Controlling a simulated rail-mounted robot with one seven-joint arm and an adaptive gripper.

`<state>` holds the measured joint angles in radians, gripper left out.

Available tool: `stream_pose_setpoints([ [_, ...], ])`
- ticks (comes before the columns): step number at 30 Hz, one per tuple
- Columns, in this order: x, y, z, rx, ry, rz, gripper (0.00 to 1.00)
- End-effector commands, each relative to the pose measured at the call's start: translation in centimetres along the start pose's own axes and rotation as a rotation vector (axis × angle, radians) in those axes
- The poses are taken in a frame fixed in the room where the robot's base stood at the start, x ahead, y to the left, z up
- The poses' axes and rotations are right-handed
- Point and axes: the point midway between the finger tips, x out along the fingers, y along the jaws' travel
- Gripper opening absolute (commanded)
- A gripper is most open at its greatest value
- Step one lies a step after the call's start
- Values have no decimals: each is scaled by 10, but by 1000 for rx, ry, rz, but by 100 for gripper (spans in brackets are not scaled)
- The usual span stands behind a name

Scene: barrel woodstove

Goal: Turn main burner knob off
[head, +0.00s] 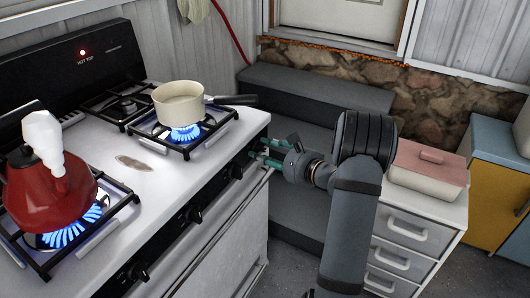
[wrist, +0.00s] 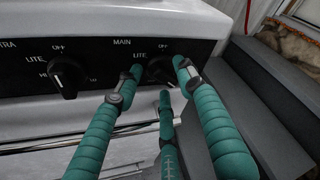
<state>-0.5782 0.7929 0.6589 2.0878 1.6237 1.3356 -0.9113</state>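The main burner knob (wrist: 160,69) is a round black knob under the "MAIN" label on the stove's front panel. Its pointer is hard to read. My gripper (wrist: 160,76) has teal fingers spread around the knob, with one on each side and one below. A small gap shows at the left finger; contact on the right is unclear. In the head view my gripper (head: 270,156) is at the right end of the stove front. Blue flame (head: 184,133) burns under a cream saucepan (head: 180,103).
Another knob (wrist: 67,77), labelled "EXTRA", is to the left. A rail (head: 215,228) runs below the panel. A red kettle (head: 48,190) stands over a second lit burner. Grey steps (head: 300,115) and a drawer unit (head: 415,230) are to the right.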

Motion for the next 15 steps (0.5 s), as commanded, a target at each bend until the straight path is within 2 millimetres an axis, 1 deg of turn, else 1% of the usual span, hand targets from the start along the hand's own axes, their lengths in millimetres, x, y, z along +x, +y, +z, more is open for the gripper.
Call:
stream_pose_setpoints([
  [3,0,0,0,0,0,0,38],
  [15,-1,-1,-1,0,2,-2,14],
])
